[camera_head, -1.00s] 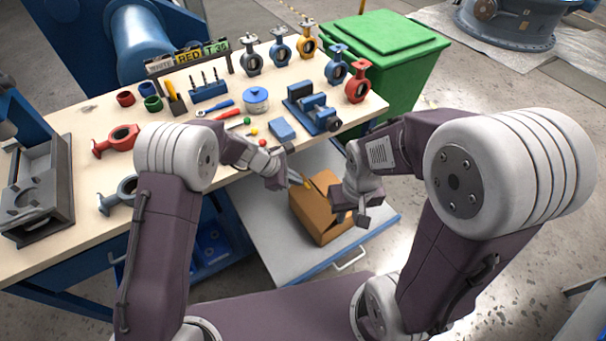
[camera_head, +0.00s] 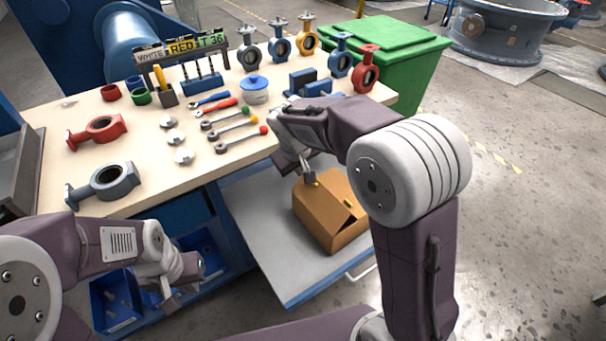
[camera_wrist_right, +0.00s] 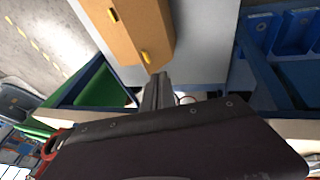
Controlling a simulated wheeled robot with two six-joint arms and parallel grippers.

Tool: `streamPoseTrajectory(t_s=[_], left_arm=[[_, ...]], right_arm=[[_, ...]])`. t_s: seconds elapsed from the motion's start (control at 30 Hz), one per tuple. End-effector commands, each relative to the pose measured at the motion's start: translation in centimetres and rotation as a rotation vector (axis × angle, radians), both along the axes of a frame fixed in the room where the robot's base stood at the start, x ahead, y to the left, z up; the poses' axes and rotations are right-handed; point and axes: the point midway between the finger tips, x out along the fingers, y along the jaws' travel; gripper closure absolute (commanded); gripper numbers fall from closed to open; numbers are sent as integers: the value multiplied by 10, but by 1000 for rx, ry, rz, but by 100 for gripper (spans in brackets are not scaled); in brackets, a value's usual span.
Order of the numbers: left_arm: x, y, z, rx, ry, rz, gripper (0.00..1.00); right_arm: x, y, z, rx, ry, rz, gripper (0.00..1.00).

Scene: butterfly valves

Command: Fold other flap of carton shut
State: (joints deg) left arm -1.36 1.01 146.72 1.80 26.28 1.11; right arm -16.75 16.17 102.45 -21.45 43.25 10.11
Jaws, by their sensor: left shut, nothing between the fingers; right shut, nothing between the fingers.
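The brown carton (camera_head: 325,228) sits on a grey platform below the workbench edge. Its top looks mostly covered, with a dark triangular gap near its right side. In the right wrist view the carton (camera_wrist_right: 140,25) shows two yellow tabs. My right gripper (camera_head: 310,180) is shut and empty at the carton's bench-side upper edge, close to a yellow tab; I cannot tell whether it touches. In the right wrist view the right gripper (camera_wrist_right: 158,80) points at the carton's edge. My left gripper (camera_head: 168,300) is shut and empty at lower left, well away from the carton.
The grey platform (camera_head: 265,235) has bare room left of the carton. The wooden workbench (camera_head: 60,165) holds valves, wrenches and coloured pots. A green bin (camera_head: 405,65) stands behind its right end. Blue bins (camera_head: 115,300) lie below, near my left gripper.

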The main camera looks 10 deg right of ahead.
Motion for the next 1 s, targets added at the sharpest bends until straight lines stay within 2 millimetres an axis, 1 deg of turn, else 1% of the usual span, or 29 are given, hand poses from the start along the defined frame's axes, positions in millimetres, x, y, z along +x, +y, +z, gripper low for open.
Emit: streamPoseTrajectory(t_s=[0.03, 0.1, 0.3, 0.4, 0.6, 1.0], left_arm=[[0, 0, -10, 0, 0, 0, 100], [0, 0, -17, 0, 0, 0, 100], [0, 0, -34, 0, 0, 0, 100], [0, 0, -41, 0, 0, 0, 100], [0, 0, -47, 0, 0, 0, 100], [0, 0, -46, -1, 1, 1, 100]], right_arm=[[4, -2, -17, 0, 3, -2, 100], [10, -5, -31, -1, 4, -2, 100], [27, -11, -70, 0, 2, -4, 100], [32, -23, -80, 1, 0, -5, 100], [38, -36, -91, 2, 0, -1, 100], [39, -38, -91, 3, 0, -1, 100]])
